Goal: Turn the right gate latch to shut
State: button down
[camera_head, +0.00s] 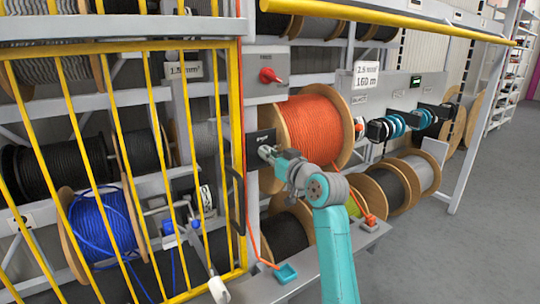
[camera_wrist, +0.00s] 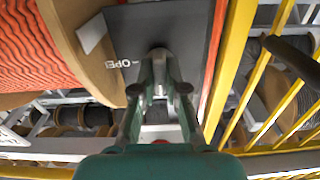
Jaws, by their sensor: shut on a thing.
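The right gate latch has a dark plate (camera_head: 258,137) on the grey post just right of the yellow barred gate (camera_head: 240,180). In the wrist view the plate (camera_wrist: 190,40) carries white lettering that reads about "OPEN", left of a grey metal latch handle (camera_wrist: 158,54). My gripper (camera_head: 268,153) reaches the plate from the front right. In the wrist view both fingers of my gripper (camera_wrist: 159,92) are closed around the handle. The handle's lower part is hidden between the fingers, so its exact angle is hard to tell.
A large orange cable reel (camera_head: 312,128) stands close to the right of the latch. A red knob (camera_head: 269,75) sits on a grey box above it. A yellow rail (camera_head: 400,18) crosses the top. Open grey floor (camera_head: 450,250) lies at the right.

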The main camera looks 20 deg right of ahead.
jog(key=shift+a+r+n, duration=0.1)
jog(key=shift+n, duration=0.2)
dwell(0.4)
jog(key=c, duration=1.2)
grip_release()
jog(key=shift+w, duration=0.1)
jog(key=shift+c, duration=0.2)
jog(key=shift+o, duration=0.2)
jog(key=v, duration=1.2)
